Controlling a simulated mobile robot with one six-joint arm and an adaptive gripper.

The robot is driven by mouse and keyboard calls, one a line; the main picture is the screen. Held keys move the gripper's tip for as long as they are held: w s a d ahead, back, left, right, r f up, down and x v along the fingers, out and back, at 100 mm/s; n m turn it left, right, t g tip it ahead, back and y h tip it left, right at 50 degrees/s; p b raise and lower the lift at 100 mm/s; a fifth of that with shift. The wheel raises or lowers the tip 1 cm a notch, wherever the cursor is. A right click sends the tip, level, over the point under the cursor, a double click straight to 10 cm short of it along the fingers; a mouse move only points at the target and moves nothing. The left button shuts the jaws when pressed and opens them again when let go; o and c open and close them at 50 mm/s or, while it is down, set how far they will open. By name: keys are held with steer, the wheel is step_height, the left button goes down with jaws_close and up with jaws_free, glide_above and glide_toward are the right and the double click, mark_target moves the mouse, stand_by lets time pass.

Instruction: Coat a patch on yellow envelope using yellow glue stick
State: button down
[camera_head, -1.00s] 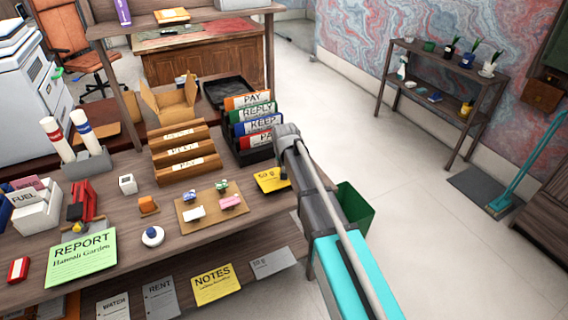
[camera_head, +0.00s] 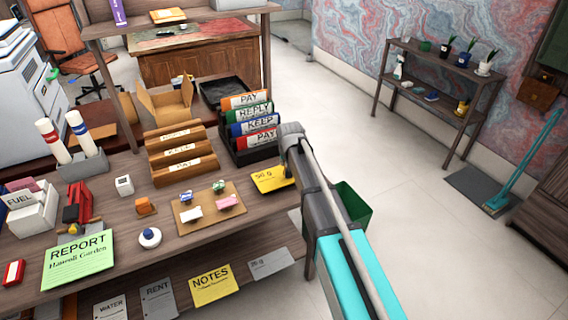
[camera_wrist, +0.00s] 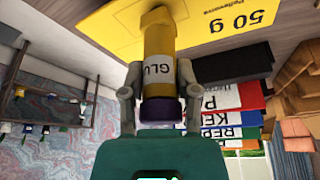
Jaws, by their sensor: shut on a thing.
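The yellow envelope (camera_head: 268,180), marked "50 g", lies flat near the desk's right edge, and it fills the top of the wrist view (camera_wrist: 110,35). My gripper (camera_wrist: 158,85) is shut on the yellow glue stick (camera_wrist: 157,45), which has a white "GLU" label and a dark purple base. The stick's far end points at the envelope's face and overlaps it in the wrist view; I cannot tell whether it touches. In the head view my gripper (camera_head: 290,160) is over the envelope's right side, and the glue stick is hidden behind my arm. No glue coat is discernible.
A black file rack with coloured folders (camera_head: 250,125) stands just behind the envelope. A cork board with small items (camera_head: 207,208) lies to its left. A green bin (camera_head: 352,215) stands beyond the desk's right edge. A grey envelope (camera_head: 270,263) lies on the shelf below.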

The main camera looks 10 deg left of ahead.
steer(key=shift+w+d, duration=0.25)
steer(key=shift+d, duration=0.15)
steer(key=shift+d, duration=0.1)
steer(key=shift+w+d, duration=0.5)
steer(key=shift+d, duration=0.2)
steer(key=shift+w+d, duration=0.45)
steer(key=shift+d, duration=0.2)
steer(key=shift+s+a, duration=0.5)
steer(key=shift+a, duration=0.25)
steer(key=shift+s+a, duration=0.5)
steer(key=shift+a, duration=0.25)
steer(key=shift+s+a, duration=0.45)
steer(key=shift+a, duration=0.3)
steer(key=shift+s+a, duration=0.45)
steer(key=shift+a, duration=0.3)
steer(key=shift+r, duration=0.1)
